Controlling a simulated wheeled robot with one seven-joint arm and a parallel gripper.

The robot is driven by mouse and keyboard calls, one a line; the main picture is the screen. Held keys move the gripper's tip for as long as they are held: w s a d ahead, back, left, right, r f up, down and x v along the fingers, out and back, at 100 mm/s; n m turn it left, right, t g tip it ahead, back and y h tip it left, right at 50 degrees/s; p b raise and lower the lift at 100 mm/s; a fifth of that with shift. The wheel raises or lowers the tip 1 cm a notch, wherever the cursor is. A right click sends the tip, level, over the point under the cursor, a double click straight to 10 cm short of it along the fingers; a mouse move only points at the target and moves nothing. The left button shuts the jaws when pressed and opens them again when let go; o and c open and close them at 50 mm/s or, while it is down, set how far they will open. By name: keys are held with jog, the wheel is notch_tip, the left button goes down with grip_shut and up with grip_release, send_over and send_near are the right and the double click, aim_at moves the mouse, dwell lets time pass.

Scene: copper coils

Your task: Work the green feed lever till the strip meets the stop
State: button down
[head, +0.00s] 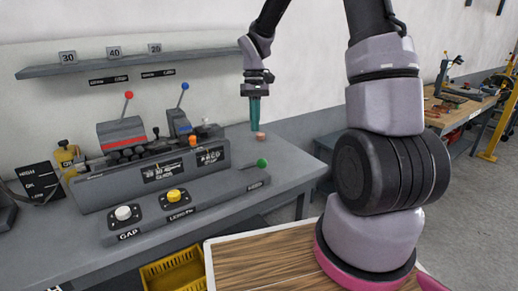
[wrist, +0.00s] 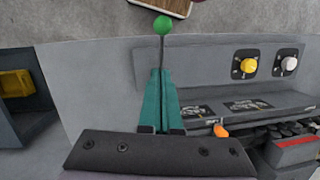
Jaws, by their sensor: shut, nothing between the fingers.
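The green feed lever's ball knob (head: 262,163) is at the right end of the grey machine's front ledge. In the wrist view the green knob (wrist: 162,25) stands on a thin dark stem beyond my fingertips. The fingers of my gripper (wrist: 161,71) are shut together and empty. A small copper-coloured piece (head: 260,137) shows just below the fingertips. I cannot clearly make out the strip or the stop.
The grey machine (head: 150,171) carries a red-knobbed lever (head: 128,95) and a blue-knobbed lever (head: 185,87). White (head: 123,213) and yellow (head: 174,195) dials sit in front. A yellow crate (head: 175,272) is below. The bench is clear right of the machine.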

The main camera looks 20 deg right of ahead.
jog(key=s+f, duration=0.4)
jog(key=f, duration=0.3)
jog(key=shift+s, duration=0.2)
jog(key=shift+d+f, duration=0.1)
